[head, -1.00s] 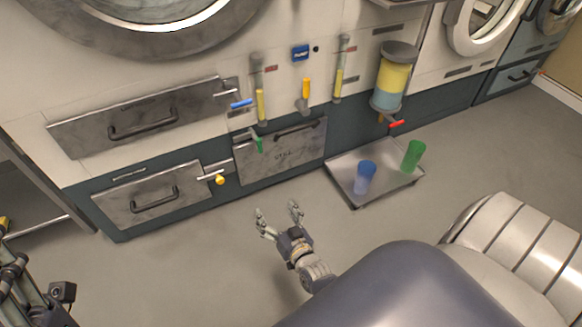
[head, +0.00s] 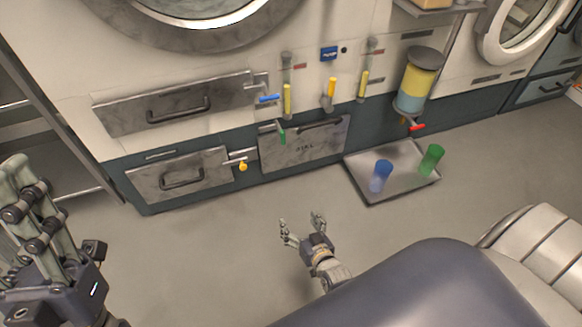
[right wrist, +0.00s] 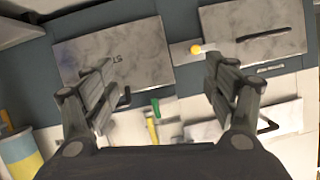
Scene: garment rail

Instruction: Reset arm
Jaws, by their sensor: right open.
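My right gripper (head: 301,224) is in the lower middle of the head view. Its two fingers are spread apart with nothing between them, over bare floor in front of the machine's drawers. In the right wrist view its fingers (right wrist: 155,85) also stand wide apart, with the drawer fronts behind them. My left gripper (head: 28,195) is large and near at the left edge of the head view, pointing up. Its fingers overlap from this angle, so I cannot tell how far they are spread. I see nothing held in it.
A metal tray (head: 378,195) on the floor holds a blue cup (head: 380,176) and a green cup (head: 431,160). A dispenser (head: 418,80) with yellow and blue contents hangs above it. Drawers (head: 182,180) and coloured levers line the machine front. The floor between is clear.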

